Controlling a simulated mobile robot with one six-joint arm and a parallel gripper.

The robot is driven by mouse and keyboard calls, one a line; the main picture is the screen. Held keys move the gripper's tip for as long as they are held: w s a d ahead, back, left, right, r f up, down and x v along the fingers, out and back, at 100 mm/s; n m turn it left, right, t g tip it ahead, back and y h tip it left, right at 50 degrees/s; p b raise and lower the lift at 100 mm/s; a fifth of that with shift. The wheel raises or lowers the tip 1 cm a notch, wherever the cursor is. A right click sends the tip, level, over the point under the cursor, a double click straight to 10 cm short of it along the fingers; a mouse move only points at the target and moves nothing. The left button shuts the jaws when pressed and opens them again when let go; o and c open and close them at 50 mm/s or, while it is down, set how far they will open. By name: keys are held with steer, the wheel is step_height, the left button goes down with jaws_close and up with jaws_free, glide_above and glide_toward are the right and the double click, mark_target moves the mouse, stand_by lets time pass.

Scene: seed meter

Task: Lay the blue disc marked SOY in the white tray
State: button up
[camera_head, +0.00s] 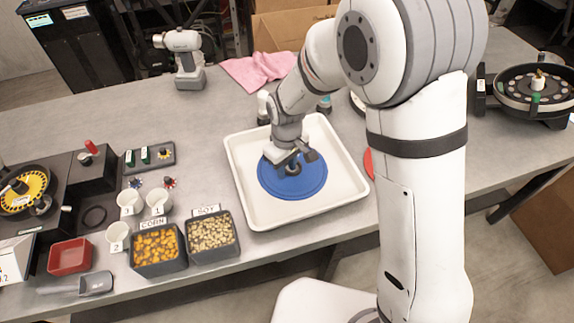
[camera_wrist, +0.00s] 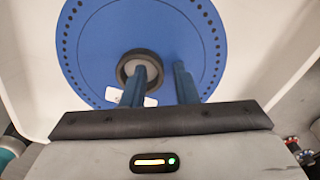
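The blue disc (camera_head: 305,190) lies flat inside the white tray (camera_head: 243,205), within its rim. In the wrist view the blue disc (camera_wrist: 95,45) shows a ring of small holes, a dark hub (camera_wrist: 152,62) and a white label mostly hidden by a finger; I cannot read SOY on it. The tray's white floor (camera_wrist: 270,45) shows beside it. My gripper (camera_wrist: 160,80) is over the disc with its two blue fingers apart. The left finger overlaps the hub in view and the right finger is clear of it; nothing is clamped between them.
A red disc (camera_head: 369,163) shows partly behind my arm at the tray's right. Bins of corn (camera_head: 158,262) and soy (camera_head: 213,250) stand left of the tray. The table left of the tray's far side is clear.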

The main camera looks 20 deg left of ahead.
mark_target(286, 170)
step_height(286, 170, up, 12)
steer(key=b, duration=0.1)
steer(key=shift+r, duration=0.15)
steer(key=s+d+r+m+t, duration=0.1)
steer(key=s+d+r+m, duration=0.15)
steer(key=d, duration=0.65)
steer(key=s+d+r+m+t, duration=0.1)
steer(key=d+r+m, duration=0.25)
steer(key=d, duration=0.45)
steer(key=s+d+m+t, duration=0.1)
steer(key=s+d+m, duration=0.4)
steer(key=s+d, duration=0.4)
steer(key=d, duration=0.2)
steer(key=shift+d+r+m, duration=0.3)
steer(key=shift+d+r, duration=0.05)
